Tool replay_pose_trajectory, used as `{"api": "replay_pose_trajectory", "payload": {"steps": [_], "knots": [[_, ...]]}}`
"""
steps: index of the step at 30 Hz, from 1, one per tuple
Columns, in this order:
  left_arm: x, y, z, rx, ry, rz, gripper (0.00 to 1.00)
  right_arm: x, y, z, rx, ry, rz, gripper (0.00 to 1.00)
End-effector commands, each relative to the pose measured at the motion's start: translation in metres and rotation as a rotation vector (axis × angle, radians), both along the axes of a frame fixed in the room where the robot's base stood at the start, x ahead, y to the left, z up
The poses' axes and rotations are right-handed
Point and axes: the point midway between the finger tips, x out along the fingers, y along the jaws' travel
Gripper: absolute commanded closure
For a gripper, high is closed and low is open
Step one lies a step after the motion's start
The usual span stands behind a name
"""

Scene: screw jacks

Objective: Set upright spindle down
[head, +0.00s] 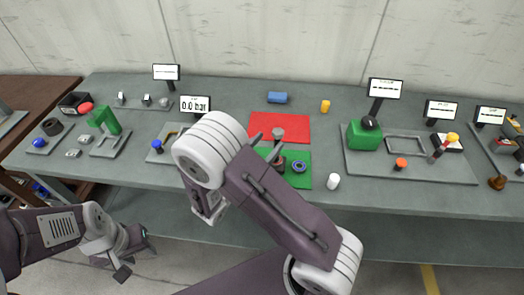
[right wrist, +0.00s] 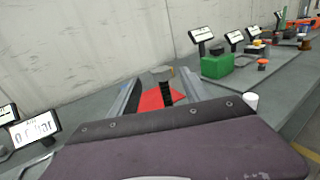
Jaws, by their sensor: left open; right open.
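The spindle (head: 278,133) has a grey head on a dark shaft and looks upright at the boundary of the red mat (head: 262,124) and the green mat (head: 300,181). My right gripper (head: 268,147) is open beside it. In the right wrist view, the spindle (right wrist: 162,75) shows between the two spread fingers of the right gripper (right wrist: 160,82), with the red mat behind. The spindle's lower end is hidden, and contact with a finger cannot be told. My left gripper (head: 124,260) is open, low at the left, in front of the table and away from the spindle.
On the green mat are a dark brown part (head: 280,168), partly hidden, and a blue ring (head: 299,166). A white cylinder (head: 333,181) stands right of it. A blue block (head: 277,98) and yellow cylinder (head: 325,106) stand behind. A green block (head: 364,136) is on the right tray.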

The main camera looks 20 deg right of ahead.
Motion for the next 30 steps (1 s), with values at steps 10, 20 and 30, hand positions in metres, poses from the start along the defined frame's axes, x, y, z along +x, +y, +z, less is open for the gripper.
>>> {"api": "replay_pose_trajectory", "payload": {"steps": [10,20,30], "knots": [[0.000,0.000,-0.004,0.000,0.000,0.000,0.57,-0.016,0.024,0.000,0.003,0.001,-0.005,0.45],[0.000,0.000,-0.004,0.000,0.000,0.000,0.57,-0.182,-0.009,-0.094,1.002,-0.271,-1.057,0.45],[0.000,0.000,-0.004,0.000,0.000,0.000,0.57,-0.128,0.056,-0.090,1.701,-0.979,-1.546,0.45]]}}
